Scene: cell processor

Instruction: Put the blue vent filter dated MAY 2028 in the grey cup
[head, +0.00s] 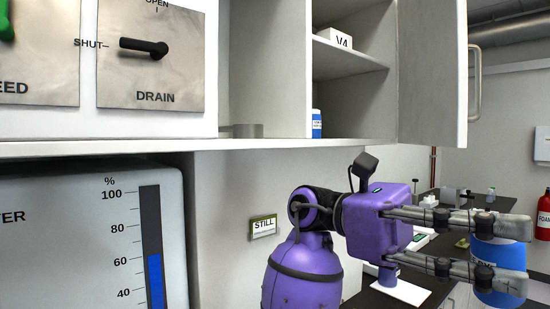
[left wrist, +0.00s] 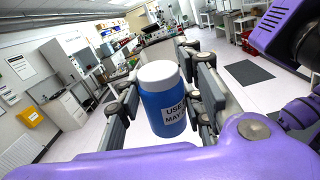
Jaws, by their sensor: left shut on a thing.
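My left gripper (head: 521,257) is shut on a blue cylinder, the blue vent filter (head: 490,257), at the right of the head view, above the floor beside the dark bench. In the left wrist view the filter (left wrist: 162,106) has a white cap and a white label on which "USE" and "MAY" can be read; the year cannot be read. The fingers lie on both sides of it. A low grey round thing (head: 248,131), possibly the grey cup, stands on the ledge left of the open cupboard. My right gripper is not in view.
An open cupboard holds a white box marked V4 (head: 341,39) and a small blue-and-white bottle (head: 316,124). Its door (head: 432,75) stands open to the right. A panel with a DRAIN lever (head: 145,47) is upper left. A dark bench with small items lies behind my arm.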

